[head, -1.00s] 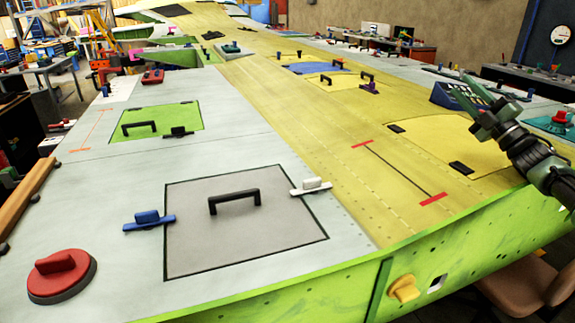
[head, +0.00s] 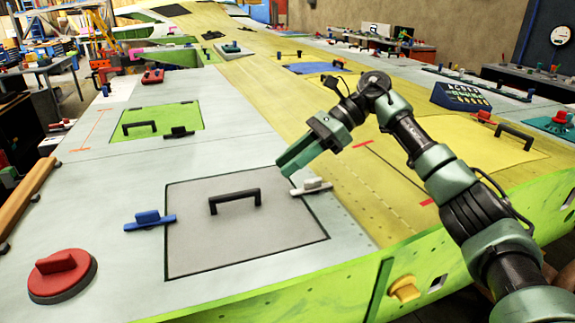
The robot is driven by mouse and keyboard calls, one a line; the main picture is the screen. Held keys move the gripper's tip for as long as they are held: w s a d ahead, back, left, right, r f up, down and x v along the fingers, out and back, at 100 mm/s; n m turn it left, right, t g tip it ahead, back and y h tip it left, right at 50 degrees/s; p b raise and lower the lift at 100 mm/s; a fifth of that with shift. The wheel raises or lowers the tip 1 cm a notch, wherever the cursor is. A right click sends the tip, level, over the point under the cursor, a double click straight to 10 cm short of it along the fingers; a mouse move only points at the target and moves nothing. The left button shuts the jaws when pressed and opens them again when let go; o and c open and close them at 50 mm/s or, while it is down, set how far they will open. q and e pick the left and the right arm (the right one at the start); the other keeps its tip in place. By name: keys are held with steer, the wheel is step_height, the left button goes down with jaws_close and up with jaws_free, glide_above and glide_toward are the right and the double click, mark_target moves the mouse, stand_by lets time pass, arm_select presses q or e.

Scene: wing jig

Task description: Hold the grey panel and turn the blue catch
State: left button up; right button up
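The grey panel (head: 270,240) lies in the near part of the wing skin, with a dark outline and a black bar handle (head: 234,196) on it. The blue catch (head: 149,220) sits across the panel's left edge. A white catch (head: 312,187) sits across its right edge. My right gripper (head: 287,164) is above the panel's far right corner, close to the white catch and apart from the handle. Its green fingers overlap from this side, so their opening cannot be told. My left gripper is not in view.
A red round knob (head: 62,274) is at the near left. A green panel (head: 158,123) with a black handle lies farther back. A yellow knob (head: 404,288) sticks out of the wing's front edge. My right arm crosses the yellow skin on the right.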

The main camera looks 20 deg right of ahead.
mark_target(260, 192)
steer(key=shift+s+a+f+n+h, duration=0.1)
steer(key=shift+a+f+n+h, duration=0.25)
steer(key=shift+n+h, duration=0.35)
steer(key=shift+a+f, duration=0.25)
steer(key=x, duration=0.7)
steer(key=shift+s+f, duration=0.1)
steer(key=shift+f, duration=0.1)
jaws_close()
steer(key=shift+f, duration=0.15)
steer(key=shift+r, duration=0.4)
stand_by(0.5)
